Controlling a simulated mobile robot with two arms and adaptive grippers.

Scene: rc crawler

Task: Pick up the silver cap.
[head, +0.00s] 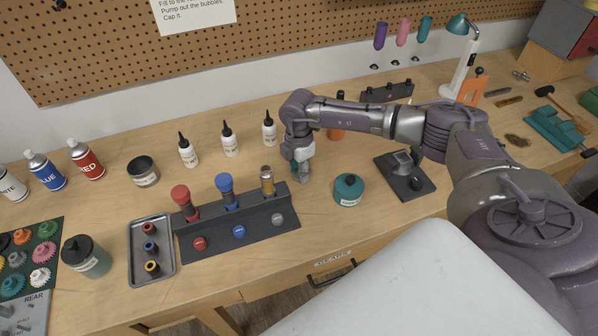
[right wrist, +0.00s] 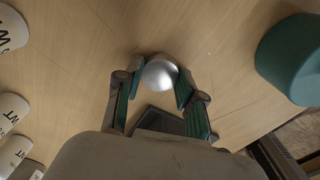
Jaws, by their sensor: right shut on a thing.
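The silver cap (right wrist: 160,72) is a shiny round piece between the fingertips of my right gripper (right wrist: 158,82) in the right wrist view. The gripper is shut on it. In the head view my right gripper (head: 303,168) points down just right of the dark rack (head: 240,233), at the rack's right end. The cap is small there and mostly hidden by the fingers. I cannot tell whether it touches the table. My left gripper is not in view.
The rack holds red, blue and silver-topped shocks (head: 267,181). A teal round container (head: 348,189) stands close right of the gripper. White bottles (head: 230,139) stand behind the rack. A tray (head: 151,251) with small parts lies left. A black stand (head: 405,174) is further right.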

